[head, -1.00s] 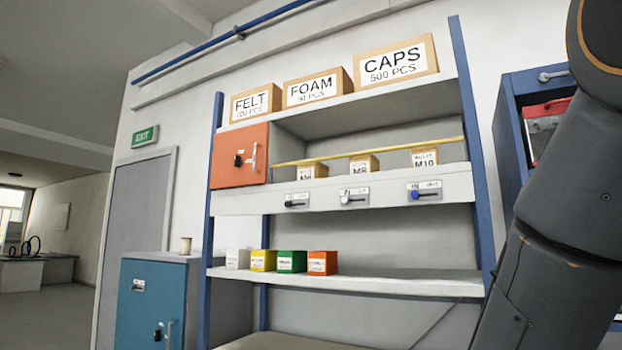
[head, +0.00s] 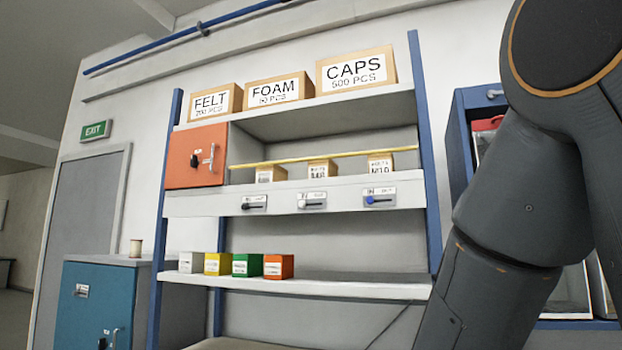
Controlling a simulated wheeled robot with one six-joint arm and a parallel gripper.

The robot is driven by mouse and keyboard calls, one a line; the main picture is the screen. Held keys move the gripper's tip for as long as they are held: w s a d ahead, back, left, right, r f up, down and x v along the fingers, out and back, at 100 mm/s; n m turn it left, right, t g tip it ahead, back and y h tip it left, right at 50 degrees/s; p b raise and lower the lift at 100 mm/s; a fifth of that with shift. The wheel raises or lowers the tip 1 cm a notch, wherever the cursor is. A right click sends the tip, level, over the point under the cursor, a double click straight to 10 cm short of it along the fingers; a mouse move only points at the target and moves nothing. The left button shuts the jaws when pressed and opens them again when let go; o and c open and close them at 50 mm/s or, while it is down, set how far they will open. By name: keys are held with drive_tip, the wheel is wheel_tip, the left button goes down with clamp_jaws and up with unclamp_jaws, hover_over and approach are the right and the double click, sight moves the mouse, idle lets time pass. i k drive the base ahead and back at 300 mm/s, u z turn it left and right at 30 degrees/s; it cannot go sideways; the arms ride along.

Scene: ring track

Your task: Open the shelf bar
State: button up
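The shelf bar is a thin yellow bar (head: 330,158) that runs across the front of the middle shelf, above the grey front panel (head: 390,195). Three small cardboard boxes stand behind it: a left one (head: 270,175), a middle one (head: 322,170) and one marked M10 (head: 380,164). Below it the panel carries three small switches: a black one (head: 254,203), a white one (head: 312,202) and a blue one (head: 378,200). My dark arm fills the right side of the view. My gripper is out of view.
An orange cabinet (head: 196,156) sits at the shelf's left end. Boxes marked FELT (head: 212,103), FOAM (head: 277,91) and CAPS (head: 356,72) stand on top. Several small coloured boxes stand on the lower shelf (head: 350,286). A blue cabinet (head: 95,300) stands at left.

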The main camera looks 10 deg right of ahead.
sight(407, 149)
drive_tip(key=u, duration=0.25)
drive_tip(key=i, duration=1.15)
drive_tip(key=z, duration=0.35)
drive_tip(key=k, duration=0.4)
drive_tip(key=u, duration=0.1)
